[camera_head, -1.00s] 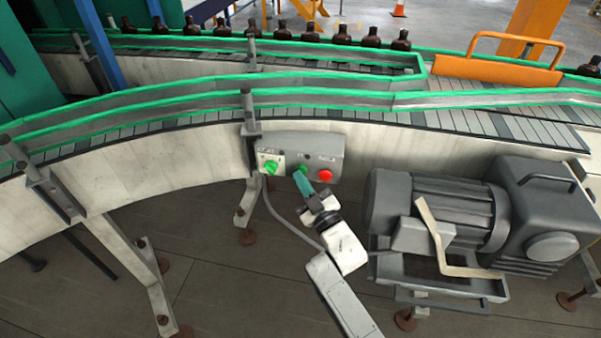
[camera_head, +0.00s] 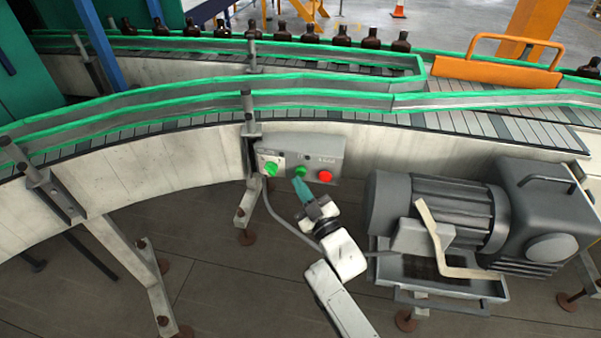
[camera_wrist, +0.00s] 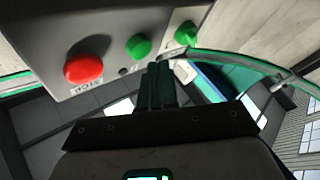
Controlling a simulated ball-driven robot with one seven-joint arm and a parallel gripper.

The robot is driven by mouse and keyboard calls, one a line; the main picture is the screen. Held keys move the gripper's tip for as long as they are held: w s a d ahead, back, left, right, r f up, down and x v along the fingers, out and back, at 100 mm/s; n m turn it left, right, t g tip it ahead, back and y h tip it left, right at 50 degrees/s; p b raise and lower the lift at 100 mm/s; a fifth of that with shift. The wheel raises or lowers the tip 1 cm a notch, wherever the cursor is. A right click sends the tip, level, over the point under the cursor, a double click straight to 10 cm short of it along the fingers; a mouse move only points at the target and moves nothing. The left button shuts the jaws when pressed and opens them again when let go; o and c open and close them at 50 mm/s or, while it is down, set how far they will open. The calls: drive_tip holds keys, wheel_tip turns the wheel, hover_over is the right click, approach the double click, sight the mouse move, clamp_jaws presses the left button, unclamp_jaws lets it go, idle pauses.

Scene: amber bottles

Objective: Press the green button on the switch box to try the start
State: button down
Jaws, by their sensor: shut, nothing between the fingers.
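The grey switch box (camera_head: 318,150) is fixed to the side of the conveyor. Its middle green button (camera_head: 300,172) sits between a green knob (camera_head: 271,168) on the left and a red button (camera_head: 325,176) on the right. My gripper (camera_head: 298,183) is shut and empty, its teal fingertips just below the green button and seemingly apart from it. In the wrist view the green button (camera_wrist: 138,46) lies just beyond and left of the fingertips (camera_wrist: 158,68), with the red button (camera_wrist: 84,68) farther left and the green knob (camera_wrist: 186,33) to the right.
A grey motor (camera_head: 450,215) stands right of my arm. A cable (camera_head: 285,220) hangs from the box, and a conveyor leg (camera_head: 248,205) stands below it. Several amber bottles (camera_head: 340,37) line the far conveyor. Open floor (camera_head: 225,265) lies left of my arm.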

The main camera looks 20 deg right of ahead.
drive_tip(key=s+a, duration=0.1)
drive_tip(key=s, duration=0.1)
drive_tip(key=s+a+p, duration=0.1)
drive_tip(key=s+a, duration=0.1)
idle(0.6)
idle(0.7)
drive_tip(key=s+d+f+m+g+h, duration=0.2)
drive_tip(key=s+d+f+m+g, duration=0.25)
drive_tip(key=s+f+g, duration=0.6)
drive_tip(key=s+d+r+m+g, duration=0.1)
drive_tip(key=s+g, duration=0.4)
drive_tip(key=s, duration=0.7)
drive_tip(key=s+d+r+m+g, duration=0.1)
drive_tip(key=s+g, duration=0.3)
drive_tip(key=s, duration=0.9)
drive_tip(key=shift+s+d+m+g+h, duration=0.25)
drive_tip(key=shift+d+m+g+h, duration=0.15)
drive_tip(key=shift+d, duration=0.5)
